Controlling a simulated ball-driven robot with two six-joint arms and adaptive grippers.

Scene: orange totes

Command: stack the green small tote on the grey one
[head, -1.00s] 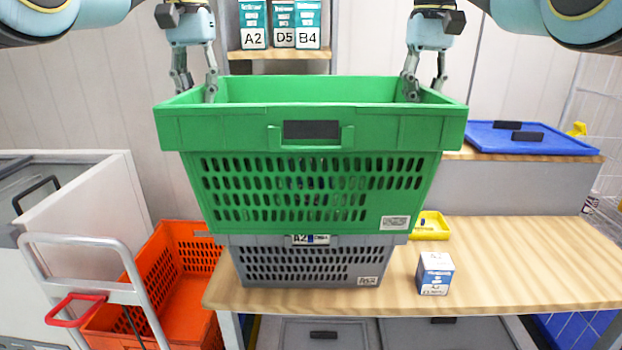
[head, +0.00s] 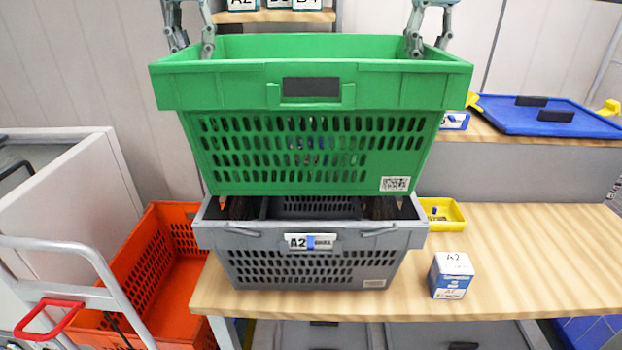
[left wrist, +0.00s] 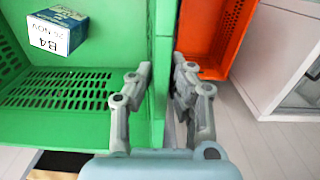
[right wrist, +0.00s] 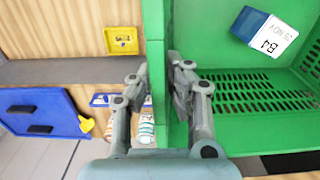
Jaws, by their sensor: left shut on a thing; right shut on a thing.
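The green tote (head: 310,90) hangs upright above the grey tote (head: 300,262) in the head view, its base overlapping the grey tote's back rim in the picture. I cannot tell whether they touch. My left gripper (head: 190,45) is shut on the green tote's left wall, also seen in the left wrist view (left wrist: 158,85). My right gripper (head: 428,45) is shut on its right wall, also seen in the right wrist view (right wrist: 158,80). A box marked B4 (left wrist: 55,32) lies inside the green tote. The grey tote stands on the wooden table with its front opening partly visible.
A blue and white box (head: 450,275) and a yellow bin (head: 441,214) stand right of the grey tote on the table (head: 540,250). A blue lid (head: 548,116) lies on the raised shelf. An orange tote (head: 165,285) and a trolley handle (head: 85,262) are at left.

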